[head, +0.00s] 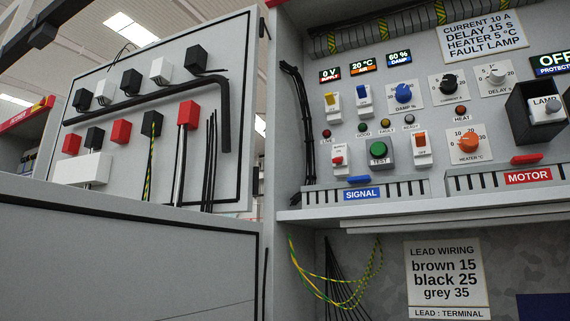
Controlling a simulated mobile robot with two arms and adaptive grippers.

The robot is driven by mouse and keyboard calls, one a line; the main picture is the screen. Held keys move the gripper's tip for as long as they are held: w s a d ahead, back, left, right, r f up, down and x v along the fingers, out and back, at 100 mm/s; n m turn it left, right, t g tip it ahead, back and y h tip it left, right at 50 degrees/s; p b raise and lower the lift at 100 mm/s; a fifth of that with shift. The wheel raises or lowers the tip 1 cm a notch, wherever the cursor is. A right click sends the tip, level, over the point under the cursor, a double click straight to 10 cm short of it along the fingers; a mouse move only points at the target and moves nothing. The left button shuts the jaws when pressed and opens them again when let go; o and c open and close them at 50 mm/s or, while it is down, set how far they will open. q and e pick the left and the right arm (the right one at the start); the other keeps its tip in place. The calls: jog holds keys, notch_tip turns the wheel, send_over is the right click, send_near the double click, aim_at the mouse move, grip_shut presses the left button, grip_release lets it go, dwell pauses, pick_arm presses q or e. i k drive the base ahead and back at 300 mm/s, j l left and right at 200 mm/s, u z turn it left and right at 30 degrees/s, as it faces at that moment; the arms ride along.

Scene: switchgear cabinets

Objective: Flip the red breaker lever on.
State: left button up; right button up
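A small white breaker with a red lever (338,160) is on the cabinet panel, low at the left, left of the green TEST button (378,151). Its red lever sits at the lower part of the white housing. Similar white breakers stand near it: one with a yellow lever (333,100), one with a blue lever (363,97) and one with an orange-red lever (420,139). A flat red handle (526,160) is above the MOTOR label (528,177). Neither of my grippers is in view.
The panel also carries a blue DAMP knob (403,93), an orange HEATER knob (468,143) and a dark LAMP box (536,112). The open cabinet door (250,110) at left bears red, black and white blocks. Loose yellow-green wires (335,297) hang below the ledge.

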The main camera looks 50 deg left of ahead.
aim_at(337, 159)
jog(key=u, duration=1.3)
jog(key=k+l+u, duration=0.1)
jog(key=l+u, duration=0.15)
jog(key=l, duration=0.15)
jog(key=k+l+u, duration=0.1)
jog(key=l+u, duration=0.15)
jog(key=k+l+u, duration=0.25)
jog(key=l, duration=0.2)
jog(key=i, duration=0.1)
